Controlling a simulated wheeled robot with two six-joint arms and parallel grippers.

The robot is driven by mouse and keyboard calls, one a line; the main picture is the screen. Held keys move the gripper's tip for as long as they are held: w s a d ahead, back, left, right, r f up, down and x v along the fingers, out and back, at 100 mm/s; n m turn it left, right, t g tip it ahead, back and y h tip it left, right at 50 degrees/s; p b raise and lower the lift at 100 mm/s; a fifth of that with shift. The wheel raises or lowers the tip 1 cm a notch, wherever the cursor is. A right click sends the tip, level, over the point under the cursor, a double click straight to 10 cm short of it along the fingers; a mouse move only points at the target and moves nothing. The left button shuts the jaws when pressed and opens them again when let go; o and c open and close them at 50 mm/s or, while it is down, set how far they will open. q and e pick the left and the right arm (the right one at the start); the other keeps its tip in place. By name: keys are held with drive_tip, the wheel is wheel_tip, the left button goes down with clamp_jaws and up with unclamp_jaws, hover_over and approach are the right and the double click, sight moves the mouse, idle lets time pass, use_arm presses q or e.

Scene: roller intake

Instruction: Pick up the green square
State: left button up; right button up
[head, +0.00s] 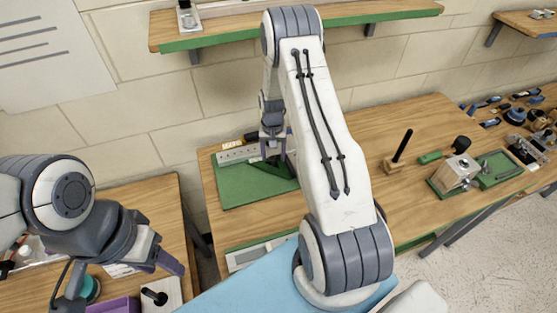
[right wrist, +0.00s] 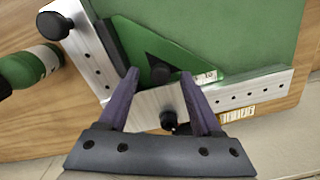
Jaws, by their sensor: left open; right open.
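The green square, a flat triangular piece with a dark triangular opening, lies in the corner of two metal rails on a green board. It shows in the right wrist view (right wrist: 133,39). My right gripper (right wrist: 168,92) is open, its purple fingers apart at the square's near edge, with a pale metal plate and black knob visible between them. I cannot tell if they touch anything. In the head view my right gripper (head: 273,140) is over the board's back edge, and its arm crosses the middle. My left gripper (head: 150,262) is open and empty over the left table.
The green board (head: 240,190) sits on the wooden bench (head: 330,130). A black-handled post (head: 402,146) and a metal fixture (head: 455,172) stand to the right. A green-and-black cylindrical object (right wrist: 30,67) is left in the wrist view. A purple tray (head: 112,305) is at lower left.

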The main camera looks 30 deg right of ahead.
drive_tip(key=shift+f, duration=0.1)
drive_tip(key=shift+c, duration=0.3)
drive_tip(key=c, duration=1)
